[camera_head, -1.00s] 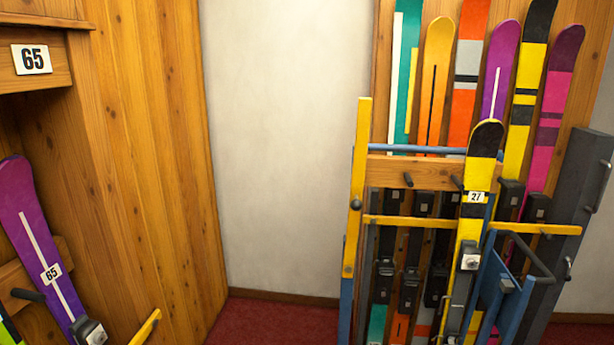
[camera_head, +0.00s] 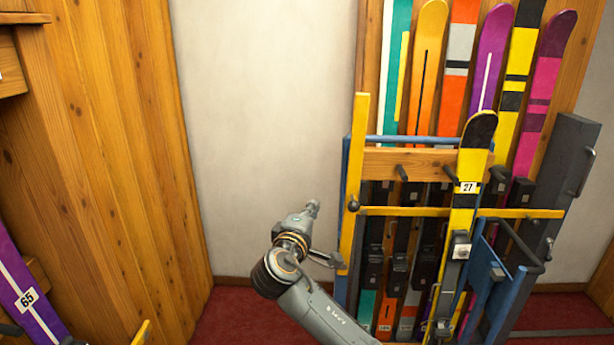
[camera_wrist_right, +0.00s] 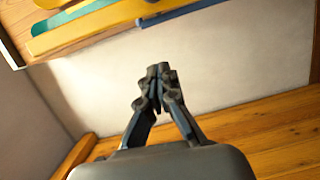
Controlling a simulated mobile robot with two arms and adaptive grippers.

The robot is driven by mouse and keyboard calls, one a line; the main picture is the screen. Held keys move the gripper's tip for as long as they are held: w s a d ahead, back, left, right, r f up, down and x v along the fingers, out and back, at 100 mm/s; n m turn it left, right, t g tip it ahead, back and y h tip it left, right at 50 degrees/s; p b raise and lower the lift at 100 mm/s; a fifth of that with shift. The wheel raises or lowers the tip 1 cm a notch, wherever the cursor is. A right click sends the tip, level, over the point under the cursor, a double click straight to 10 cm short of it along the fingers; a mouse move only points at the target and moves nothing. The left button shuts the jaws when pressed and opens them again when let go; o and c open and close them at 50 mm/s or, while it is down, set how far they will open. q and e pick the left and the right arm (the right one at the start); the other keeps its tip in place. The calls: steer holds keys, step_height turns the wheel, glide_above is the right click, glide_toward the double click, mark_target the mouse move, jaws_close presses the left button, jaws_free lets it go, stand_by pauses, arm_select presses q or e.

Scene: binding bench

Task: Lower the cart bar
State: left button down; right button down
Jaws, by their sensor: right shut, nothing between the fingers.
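A blue-framed cart (camera_head: 343,290) holding skis stands at the right in the head view. A yellow bar (camera_head: 355,165) stands nearly upright at its left side, with a dark knob partway up. A second yellow bar (camera_head: 410,211) runs level across the skis. I cannot tell which one is the cart bar. My right gripper (camera_head: 312,206) is left of the upright bar, in front of the pale wall, apart from it. In the right wrist view its fingers (camera_wrist_right: 160,82) are together and empty. My left gripper is out of view.
A yellow ski numbered 27 (camera_head: 467,187) stands at the cart's front. Several skis lean behind it. A dark grey post (camera_head: 562,190) stands at the right. Wood panelling (camera_head: 135,150) and a purple ski (camera_head: 35,305) are at the left. Pale wall and red floor lie between.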

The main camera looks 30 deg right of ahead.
mark_target(352, 204)
steer(key=shift+s+a+r+h, duration=0.1)
steer(key=shift+r+h, duration=0.05)
steer(key=shift+r, duration=0.5)
steer(key=shift+a+r+h, duration=0.1)
steer(key=shift+r+h, duration=0.05)
steer(key=shift+r, duration=0.45)
steer(key=w+d+p, duration=0.5)
steer(key=d+p, duration=0.1)
steer(key=d, duration=0.4)
steer(key=shift+d+f, duration=0.15)
steer(key=shift+d, duration=0.1)
steer(key=shift+w, duration=0.1)
steer(key=shift+d+f, duration=0.1)
